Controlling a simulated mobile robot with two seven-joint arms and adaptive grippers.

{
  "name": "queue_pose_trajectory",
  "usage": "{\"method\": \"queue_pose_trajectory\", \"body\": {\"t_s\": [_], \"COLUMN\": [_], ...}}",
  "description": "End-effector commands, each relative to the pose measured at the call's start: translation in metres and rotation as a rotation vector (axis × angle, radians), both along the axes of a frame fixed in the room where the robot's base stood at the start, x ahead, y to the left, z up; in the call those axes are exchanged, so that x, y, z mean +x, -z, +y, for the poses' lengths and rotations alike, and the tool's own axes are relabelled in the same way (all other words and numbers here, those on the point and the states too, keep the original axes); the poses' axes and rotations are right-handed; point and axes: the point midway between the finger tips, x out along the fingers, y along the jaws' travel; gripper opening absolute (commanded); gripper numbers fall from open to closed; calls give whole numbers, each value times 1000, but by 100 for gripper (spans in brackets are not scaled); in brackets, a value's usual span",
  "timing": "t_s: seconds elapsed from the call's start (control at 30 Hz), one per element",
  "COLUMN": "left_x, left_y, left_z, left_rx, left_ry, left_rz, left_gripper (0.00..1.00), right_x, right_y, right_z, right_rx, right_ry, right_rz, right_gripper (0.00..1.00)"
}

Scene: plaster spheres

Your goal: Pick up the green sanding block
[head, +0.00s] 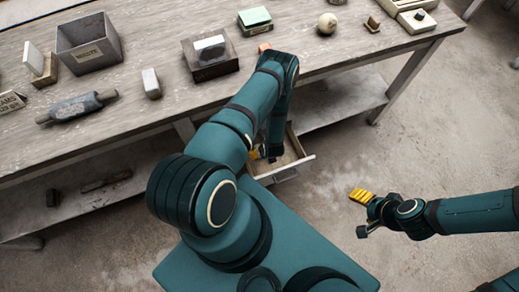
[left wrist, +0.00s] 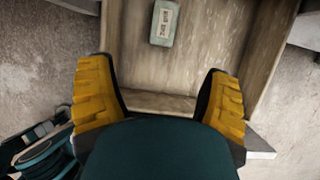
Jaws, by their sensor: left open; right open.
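A pale green block (left wrist: 164,22) with a printed label lies inside an open wooden drawer (left wrist: 195,40), seen in the left wrist view. My left gripper (left wrist: 157,70) is open, its yellow fingers on either side of the drawer's near end, with the block beyond the fingertips and nothing between them. In the head view the left gripper (head: 258,154) is partly hidden by its arm, over the drawer (head: 293,158); the block is not visible there. Another green block (head: 254,16) sits on a small box on the table. My right gripper (head: 361,196) is open and empty, away from the table.
The drawer sticks out under the long worktable (head: 140,110). The floor at right is clear.

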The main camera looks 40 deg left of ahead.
Motion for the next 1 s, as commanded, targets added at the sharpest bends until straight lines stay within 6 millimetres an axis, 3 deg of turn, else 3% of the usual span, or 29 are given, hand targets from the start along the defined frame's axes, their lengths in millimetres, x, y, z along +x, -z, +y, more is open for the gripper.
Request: {"method": "queue_pose_trajectory", "body": {"t_s": [0.4,0.73,1.0], "left_x": [13,19,28], "left_y": [64,87,121], "left_z": [22,32,47], "left_rx": [4,4,4], "left_ry": [23,23,23], "left_rz": [-8,-7,-8], "left_gripper": [78,78,78], "right_x": [-3,-1,3], "right_y": [22,30,49], "right_z": [1,0,0], "right_rx": [2,1,0], "right_ry": [-7,-6,-4], "right_rz": [7,1,-7], "right_gripper": [67,67,67]}}
